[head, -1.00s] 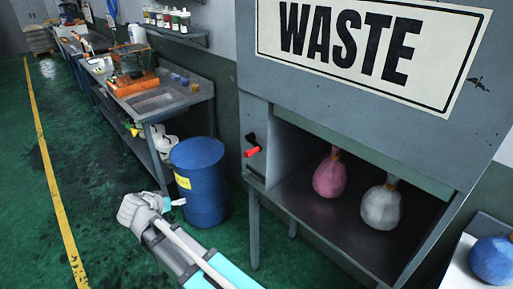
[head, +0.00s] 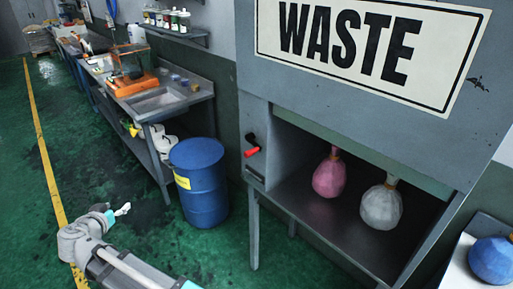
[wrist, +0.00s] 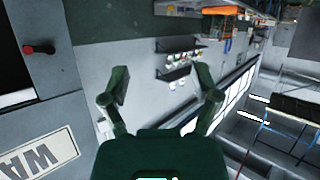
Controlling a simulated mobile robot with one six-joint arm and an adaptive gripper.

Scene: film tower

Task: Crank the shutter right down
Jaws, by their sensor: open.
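The waste cabinet (head: 247,110) stands at the right of the head view, with a WASTE sign above its opening. The shutter (head: 360,152) shows as a green-grey edge along the top of the opening, which is open. The crank (head: 252,147), with a red handle and black upper part, is on the cabinet's left side panel. It also shows at the left of the wrist view (wrist: 38,49). In the wrist view my gripper (wrist: 163,82) is open and empty, well apart from the crank. In the head view the gripper end is at lower left, away from the cabinet.
A pink bag (head: 330,175) and a white bag (head: 381,206) sit inside the opening. A blue bag (head: 493,262) lies at the far right. A blue drum (head: 203,190) stands left of the cabinet, beside a workbench (head: 163,105). The green floor (head: 110,150) at left is clear.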

